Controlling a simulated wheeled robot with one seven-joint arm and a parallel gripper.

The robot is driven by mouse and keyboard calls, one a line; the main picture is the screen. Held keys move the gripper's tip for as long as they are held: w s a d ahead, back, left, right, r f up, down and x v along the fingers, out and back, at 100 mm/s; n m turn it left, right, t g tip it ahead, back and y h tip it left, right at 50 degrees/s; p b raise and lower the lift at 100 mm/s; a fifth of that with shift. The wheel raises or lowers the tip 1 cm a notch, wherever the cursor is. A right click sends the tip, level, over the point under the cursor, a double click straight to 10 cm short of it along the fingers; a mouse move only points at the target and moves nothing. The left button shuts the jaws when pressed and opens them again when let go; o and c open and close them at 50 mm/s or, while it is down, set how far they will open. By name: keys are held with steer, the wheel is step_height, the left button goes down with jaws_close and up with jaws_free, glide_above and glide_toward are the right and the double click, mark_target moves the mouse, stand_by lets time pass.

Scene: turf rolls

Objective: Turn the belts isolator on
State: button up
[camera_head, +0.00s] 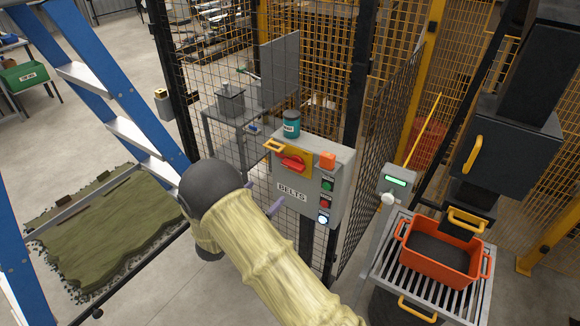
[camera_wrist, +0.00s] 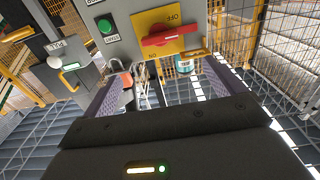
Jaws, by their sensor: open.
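The belts isolator is a grey box (camera_head: 312,205) labelled BELTS, mounted on the mesh fence. Its red handle (camera_head: 292,163) sits on a yellow plate (camera_head: 301,156) and lies roughly crosswise. In the wrist view, which is turned over, the red handle (camera_wrist: 170,38) lies nearly level, with OFF and ON marked on the yellow plate (camera_wrist: 150,22). My gripper (camera_head: 263,200) is in front of the box's lower left, partly hidden by my wrist. In the wrist view my gripper (camera_wrist: 158,84) is open and empty, its fingers spread, apart from the handle.
Green, red and white buttons (camera_head: 325,202) line the box's right side. Mesh fence surrounds the box.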

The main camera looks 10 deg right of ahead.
mark_target(291, 168)
steer(key=p+x, duration=0.6)
steer(key=x, duration=0.9)
steer(key=c, duration=1)
steer(key=shift+f, duration=0.1)
